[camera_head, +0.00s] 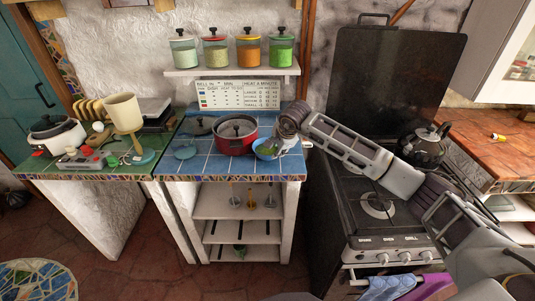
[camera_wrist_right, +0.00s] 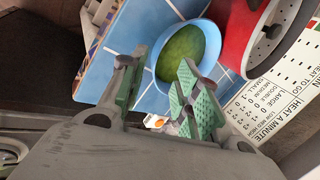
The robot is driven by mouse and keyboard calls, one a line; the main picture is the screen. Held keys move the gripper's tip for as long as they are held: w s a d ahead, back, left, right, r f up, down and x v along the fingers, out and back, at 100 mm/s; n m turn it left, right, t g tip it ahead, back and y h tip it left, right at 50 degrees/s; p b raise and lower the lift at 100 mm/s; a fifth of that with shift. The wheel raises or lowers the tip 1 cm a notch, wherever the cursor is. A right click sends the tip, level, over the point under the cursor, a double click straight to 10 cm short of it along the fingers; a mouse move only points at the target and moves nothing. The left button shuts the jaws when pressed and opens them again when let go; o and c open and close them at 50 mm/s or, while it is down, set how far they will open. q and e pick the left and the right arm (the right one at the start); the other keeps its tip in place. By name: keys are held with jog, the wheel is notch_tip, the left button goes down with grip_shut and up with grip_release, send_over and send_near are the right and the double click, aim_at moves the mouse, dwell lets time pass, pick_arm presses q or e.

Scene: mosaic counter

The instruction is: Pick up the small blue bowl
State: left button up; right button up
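The small blue bowl (camera_head: 261,154) stands on the blue tiled counter, just right of the red pot. In the right wrist view, the bowl (camera_wrist_right: 212,44) is upright and has something green inside. My right gripper (camera_head: 279,147) is over the right side of the bowl and hides part of it. In the wrist view, the right gripper (camera_wrist_right: 160,72) has its two green-padded fingers spread, with the bowl's near edge showing between them. I cannot tell whether they touch the bowl. My left gripper is not in view.
The red pot (camera_head: 236,145) sits close to the bowl's left. A black stove (camera_head: 370,200) with a kettle (camera_head: 424,145) stands right of the counter. A shelf with several jars (camera_head: 232,71) hangs above. A sign (camera_head: 238,94) leans behind the pot.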

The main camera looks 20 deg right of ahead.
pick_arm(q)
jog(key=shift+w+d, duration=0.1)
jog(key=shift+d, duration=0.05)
pick_arm(e)
jog(key=shift+w+a+f, duration=0.1)
jog(key=shift+f, duration=0.2)
jog(key=b+x, duration=0.1)
jog(key=x, duration=0.1)
jog(key=shift+w+a+f, duration=0.1)
jog(key=shift+a+f, duration=0.1)
jog(key=shift+f, duration=0.2)
jog(key=shift+w+f+b, duration=0.2)
jog(key=shift+f+b, duration=0.1)
jog(key=shift+f, duration=0.05)
jog(key=shift+w+f, duration=0.25)
jog(key=shift+f, duration=0.1)
jog(key=c, duration=0.7)
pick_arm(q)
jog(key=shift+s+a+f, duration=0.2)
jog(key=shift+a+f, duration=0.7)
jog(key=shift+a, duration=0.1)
pick_arm(e)
jog(key=shift+r, duration=0.1)
grip_shut()
